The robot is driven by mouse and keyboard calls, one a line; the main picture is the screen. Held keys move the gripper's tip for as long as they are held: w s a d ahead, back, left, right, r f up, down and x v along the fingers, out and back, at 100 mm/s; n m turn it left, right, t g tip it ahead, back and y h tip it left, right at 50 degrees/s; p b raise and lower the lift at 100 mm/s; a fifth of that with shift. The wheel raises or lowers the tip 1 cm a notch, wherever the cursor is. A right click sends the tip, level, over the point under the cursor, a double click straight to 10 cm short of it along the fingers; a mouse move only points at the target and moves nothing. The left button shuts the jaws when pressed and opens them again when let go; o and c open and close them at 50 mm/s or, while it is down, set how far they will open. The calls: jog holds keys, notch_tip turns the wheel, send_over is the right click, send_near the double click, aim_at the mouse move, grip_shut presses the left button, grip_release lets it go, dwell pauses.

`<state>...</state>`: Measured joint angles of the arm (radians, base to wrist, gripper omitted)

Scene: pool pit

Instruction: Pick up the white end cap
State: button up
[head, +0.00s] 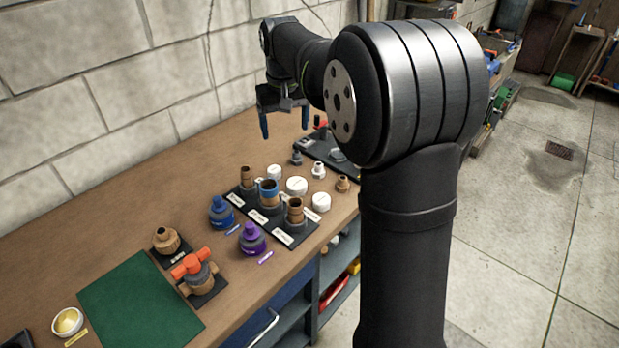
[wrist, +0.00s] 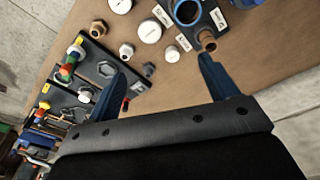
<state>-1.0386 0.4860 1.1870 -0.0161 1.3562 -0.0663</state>
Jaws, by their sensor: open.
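Three round white caps stand near the middle of the bench: a rear one (head: 274,173), a middle one (head: 296,186) and a front one (head: 320,201). They also show in the wrist view as a small cap (wrist: 171,54), a larger cap (wrist: 149,31) and a cap cut by the top edge (wrist: 121,4). I cannot tell which one is called the end cap. My gripper (head: 284,121) is open and empty above the rear of the bench, beyond the caps in the head view. Its blue fingers (wrist: 162,64) also show in the wrist view, and nothing is between them.
A black tray (head: 282,234) with pipe fittings stands beside the caps. A pale hex fitting (head: 318,170), a brass fitting (head: 342,183) and a dark tool board (head: 329,155) are close by. Blue (head: 221,212) and purple (head: 252,239) bottles stand left; a block wall is behind.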

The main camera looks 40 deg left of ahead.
jog(key=w+a+f+n+h, duration=0.1)
jog(key=w+a+f+n, duration=0.1)
jog(key=w+f+n, duration=0.35)
send_over(297, 183)
jog(key=shift+g, duration=0.4)
jog(key=f, duration=1.2)
jog(key=shift+s+d+f, duration=0.15)
jog(key=shift+s+f, duration=0.05)
jog(key=shift+w+a+f, duration=0.1)
jog(key=shift+f, duration=1.25)
jog(key=shift+w+a+f, duration=0.1)
jog(key=shift+f, duration=1.2)
jog(key=c, duration=1)
